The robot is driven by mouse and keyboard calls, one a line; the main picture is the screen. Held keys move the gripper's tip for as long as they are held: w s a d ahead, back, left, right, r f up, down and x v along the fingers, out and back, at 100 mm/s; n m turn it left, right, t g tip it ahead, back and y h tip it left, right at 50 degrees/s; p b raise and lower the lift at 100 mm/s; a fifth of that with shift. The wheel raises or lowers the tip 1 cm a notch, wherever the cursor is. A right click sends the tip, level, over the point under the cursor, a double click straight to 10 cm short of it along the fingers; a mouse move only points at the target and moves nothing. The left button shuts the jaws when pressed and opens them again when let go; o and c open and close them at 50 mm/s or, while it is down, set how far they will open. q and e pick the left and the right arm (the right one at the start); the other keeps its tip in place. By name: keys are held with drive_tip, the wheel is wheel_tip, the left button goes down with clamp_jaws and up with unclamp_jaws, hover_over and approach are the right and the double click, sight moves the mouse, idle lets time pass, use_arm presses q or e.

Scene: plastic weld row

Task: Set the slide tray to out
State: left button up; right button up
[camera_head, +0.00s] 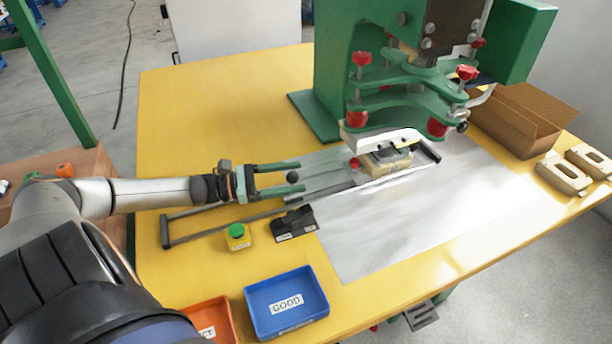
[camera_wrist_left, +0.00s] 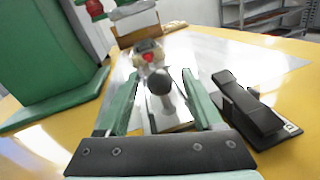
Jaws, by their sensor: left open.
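The slide tray (camera_head: 318,172) is a grey metal plate on dark rails, running under the green press. A pale part (camera_head: 388,160) sits at its far end below the press head. The tray's round black knob (camera_head: 293,177) faces my left arm; it also shows in the left wrist view (camera_wrist_left: 160,82). My left gripper (camera_head: 296,178) is open, with its green fingers on either side of the knob. In the left wrist view, gaps show between the knob and both fingers (camera_wrist_left: 158,98). My right gripper is out of view.
A black labelled block (camera_head: 293,222) and a yellow box with a green button (camera_head: 237,236) stand in front of the rails. A blue GOOD bin (camera_head: 263,322) and an orange bin (camera_head: 213,318) are at the near edge. The green press (camera_head: 345,60) stands behind. The rail's left end (camera_head: 166,232) is empty.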

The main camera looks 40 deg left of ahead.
use_arm(q)
drive_tip(key=shift+x, duration=1.8)
clamp_jaws()
